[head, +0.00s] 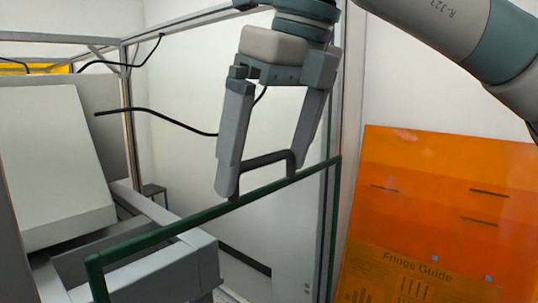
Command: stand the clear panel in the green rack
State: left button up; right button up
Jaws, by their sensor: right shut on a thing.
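The clear panel (178,224) is a see-through sheet with a dark green frame, standing roughly upright in the lower middle of the head view. Its lower part runs out of the picture. A dark arched handle (266,158) sits on its top edge. My right gripper (262,182) is above that edge, pointing down, its two fingers shut on the handle at its two ends. My left gripper is not in view. I cannot make out a separate green rack.
A large grey-white housing (58,165) stands at the left, with a grey block (165,268) seen behind the panel. Metal frame posts (128,120) and black cables (155,117) are behind. An orange sheet marked Fringe Guide (440,200) stands at the right.

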aim_at(267, 188)
jog(key=shift+f+b, duration=1.4)
jog(key=shift+f, duration=0.55)
jog(key=shift+f+b, duration=2.9)
jog(key=shift+f, duration=0.3)
jog(key=o, duration=1.1)
jog(key=shift+r, duration=0.1)
